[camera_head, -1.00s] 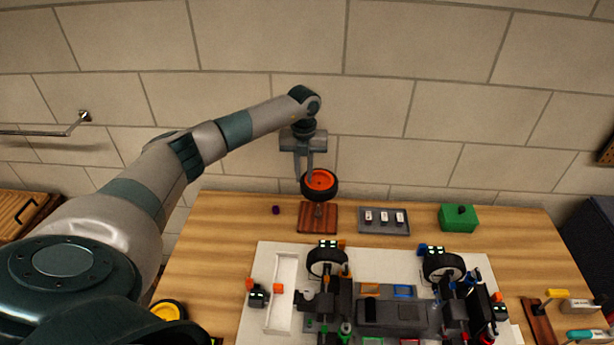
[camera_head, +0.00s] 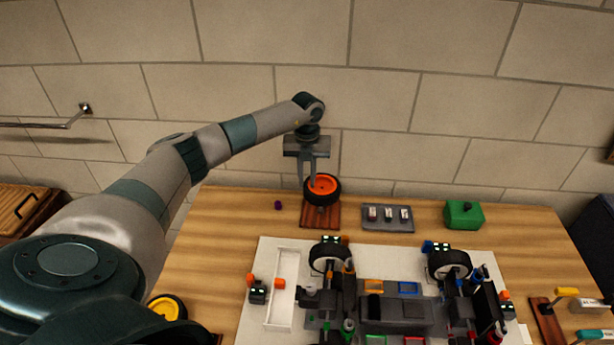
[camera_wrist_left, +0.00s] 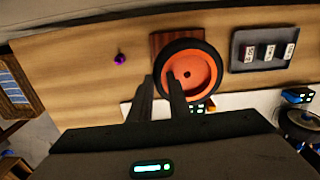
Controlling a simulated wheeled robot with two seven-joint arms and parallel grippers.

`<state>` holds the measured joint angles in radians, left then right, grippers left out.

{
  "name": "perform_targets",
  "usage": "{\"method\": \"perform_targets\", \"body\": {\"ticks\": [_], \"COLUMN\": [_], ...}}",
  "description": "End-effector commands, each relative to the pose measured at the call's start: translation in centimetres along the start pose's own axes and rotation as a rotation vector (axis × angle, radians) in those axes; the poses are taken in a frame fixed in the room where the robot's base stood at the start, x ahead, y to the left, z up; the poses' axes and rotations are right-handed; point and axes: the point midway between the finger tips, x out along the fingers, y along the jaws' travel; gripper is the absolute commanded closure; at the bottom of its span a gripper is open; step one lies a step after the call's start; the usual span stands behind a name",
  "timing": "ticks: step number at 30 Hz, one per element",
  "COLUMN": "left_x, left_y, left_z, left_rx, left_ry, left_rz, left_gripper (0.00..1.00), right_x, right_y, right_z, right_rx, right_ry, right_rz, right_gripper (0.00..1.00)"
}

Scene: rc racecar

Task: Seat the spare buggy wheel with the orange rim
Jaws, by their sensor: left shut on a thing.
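The spare wheel (camera_head: 334,190) has a black tyre and an orange rim. My left gripper (camera_head: 312,181) is shut on its left side. The wheel is tilted and appears just above the back part of a dark red-brown wooden board (camera_head: 331,222). I cannot tell whether it touches the board. In the left wrist view the wheel (camera_wrist_left: 203,68) is beside the fingertips (camera_wrist_left: 166,92) and covers much of the board (camera_wrist_left: 160,42). The buggy chassis (camera_head: 395,315) sits in front on a white mat (camera_head: 259,331), with black tyres on its far side. My right gripper is not in view.
A grey tray (camera_head: 387,226) with small parts and a green box (camera_head: 463,214) stand right of the board. A small purple piece (camera_head: 278,205) lies left of it. A yellow-rimmed wheel (camera_head: 166,307) is at front left.

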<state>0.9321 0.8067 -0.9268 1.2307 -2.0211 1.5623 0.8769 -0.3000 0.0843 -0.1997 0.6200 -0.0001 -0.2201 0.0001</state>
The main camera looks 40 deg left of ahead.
Motion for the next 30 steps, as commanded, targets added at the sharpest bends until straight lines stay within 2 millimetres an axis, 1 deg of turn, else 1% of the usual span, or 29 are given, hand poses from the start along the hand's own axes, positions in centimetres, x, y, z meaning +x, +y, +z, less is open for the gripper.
{"method": "perform_targets", "body": {"ticks": [1, 3, 9, 19, 30], "left_x": [0.6, 1.0, 1.6, 1.6, 1.6], "left_y": [0.0, 0.0, 0.0, 0.0, 0.0], "left_z": [0.0, 0.0, 0.0, 0.0, 0.0], "left_rx": [0.000, 0.000, 0.000, 0.000, -0.004], "left_ry": [0.000, 0.000, 0.000, -0.001, -0.001], "left_rz": [0.000, 0.000, 0.000, -0.001, -0.003], "left_gripper": [1.00, 1.00, 1.00, 1.00, 1.00], "right_x": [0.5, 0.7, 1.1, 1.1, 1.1], "right_y": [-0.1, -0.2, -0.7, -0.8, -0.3], "right_z": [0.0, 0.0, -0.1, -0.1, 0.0], "right_rx": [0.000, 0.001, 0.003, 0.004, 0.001], "right_ry": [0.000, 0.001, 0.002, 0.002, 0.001], "right_rz": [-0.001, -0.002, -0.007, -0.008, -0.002], "right_gripper": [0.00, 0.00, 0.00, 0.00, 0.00]}}
